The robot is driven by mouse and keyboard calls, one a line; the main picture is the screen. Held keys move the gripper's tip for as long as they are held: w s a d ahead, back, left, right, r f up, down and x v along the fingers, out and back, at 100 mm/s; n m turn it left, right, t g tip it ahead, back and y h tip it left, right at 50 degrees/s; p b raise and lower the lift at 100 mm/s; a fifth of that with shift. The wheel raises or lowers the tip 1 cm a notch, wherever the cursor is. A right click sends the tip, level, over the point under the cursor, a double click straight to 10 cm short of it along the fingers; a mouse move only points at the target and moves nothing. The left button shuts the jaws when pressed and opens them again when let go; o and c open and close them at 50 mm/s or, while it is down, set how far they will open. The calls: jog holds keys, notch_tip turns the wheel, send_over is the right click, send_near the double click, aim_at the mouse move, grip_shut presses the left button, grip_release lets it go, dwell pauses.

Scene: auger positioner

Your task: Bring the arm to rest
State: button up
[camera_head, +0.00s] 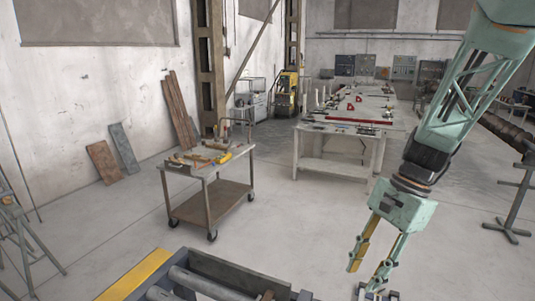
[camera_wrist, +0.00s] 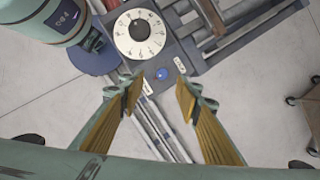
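My gripper (camera_head: 367,270) hangs from my green arm at the right of the head view, fingers pointing down and apart. In the wrist view my gripper (camera_wrist: 157,97) is open, with nothing between its yellow-padded fingers. Beyond the fingers is a dark control panel with a white round dial (camera_wrist: 139,33), a blue button (camera_wrist: 162,74) and small white labels. The fingers look apart from the panel, though the exact distance cannot be told.
A dark roller frame with a yellow edge (camera_head: 134,275) lies at the bottom of the head view. A tool cart (camera_head: 212,196) stands left of centre, and a long workbench (camera_head: 339,131) is behind. A stand (camera_head: 517,190) is at the right. Grey floor (camera_head: 290,228) between them is clear.

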jog(key=s+a+r+n+t+h+b, duration=0.25)
jog(key=s+r+n, duration=0.25)
jog(key=s+r, duration=0.45)
jog(key=s+a+r+n+t+h+b, duration=0.1)
jog(key=s+n, duration=0.6)
jog(key=s, duration=1)
jog(key=shift+a+r+n+t+b, duration=0.15)
jog(key=shift+r+n+t+b, duration=0.25)
jog(key=shift+r+t+b, duration=0.9)
jog(key=shift+r+g, duration=0.3)
jog(key=shift+g, duration=0.15)
